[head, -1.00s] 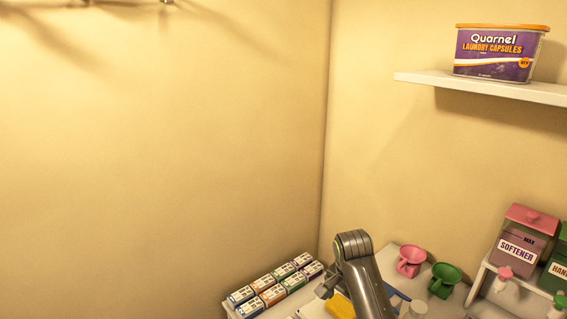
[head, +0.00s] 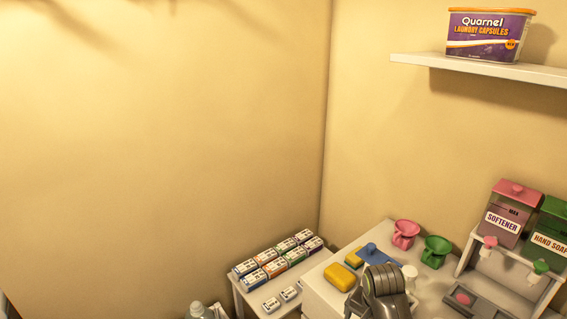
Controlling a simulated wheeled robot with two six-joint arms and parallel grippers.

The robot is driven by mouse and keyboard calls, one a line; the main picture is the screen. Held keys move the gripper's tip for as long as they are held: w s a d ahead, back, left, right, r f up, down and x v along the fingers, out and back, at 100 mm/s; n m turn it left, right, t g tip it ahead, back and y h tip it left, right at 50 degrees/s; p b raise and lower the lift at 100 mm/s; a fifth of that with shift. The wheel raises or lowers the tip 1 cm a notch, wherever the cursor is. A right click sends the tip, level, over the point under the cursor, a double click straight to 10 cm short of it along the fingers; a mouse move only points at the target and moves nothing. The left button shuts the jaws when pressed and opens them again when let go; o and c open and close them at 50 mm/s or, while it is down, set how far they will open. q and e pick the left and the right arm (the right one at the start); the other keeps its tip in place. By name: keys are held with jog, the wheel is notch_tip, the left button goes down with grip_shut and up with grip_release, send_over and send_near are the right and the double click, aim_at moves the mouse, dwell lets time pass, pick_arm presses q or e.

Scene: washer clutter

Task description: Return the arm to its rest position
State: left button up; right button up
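A grey part of one of my arms shows at the bottom edge, right of the middle, in front of the white counter top (head: 318,284). It hides part of the counter. No gripper fingers can be made out, and I cannot tell whether that arm holds anything. My other arm does not show.
Pink cup (head: 405,234), green cup (head: 436,251), yellow block (head: 340,277) and blue item (head: 372,253) lie near the arm. Softener (head: 508,222) and hand soap (head: 549,243) dispensers stand right. Small boxes (head: 272,262) fill a left table. Laundry capsules (head: 489,36) sit on a shelf (head: 480,68).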

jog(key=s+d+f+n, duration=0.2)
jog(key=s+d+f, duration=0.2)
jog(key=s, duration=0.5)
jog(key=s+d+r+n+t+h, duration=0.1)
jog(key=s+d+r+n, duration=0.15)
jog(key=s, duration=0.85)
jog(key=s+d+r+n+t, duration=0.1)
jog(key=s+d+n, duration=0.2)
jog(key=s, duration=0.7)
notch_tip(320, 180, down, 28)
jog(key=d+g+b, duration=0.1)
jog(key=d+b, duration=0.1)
jog(key=b, duration=0.1)
pick_arm(q)
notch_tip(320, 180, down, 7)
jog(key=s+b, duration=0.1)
jog(key=b, duration=0.2)
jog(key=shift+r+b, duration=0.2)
jog(key=shift+b, duration=0.1)
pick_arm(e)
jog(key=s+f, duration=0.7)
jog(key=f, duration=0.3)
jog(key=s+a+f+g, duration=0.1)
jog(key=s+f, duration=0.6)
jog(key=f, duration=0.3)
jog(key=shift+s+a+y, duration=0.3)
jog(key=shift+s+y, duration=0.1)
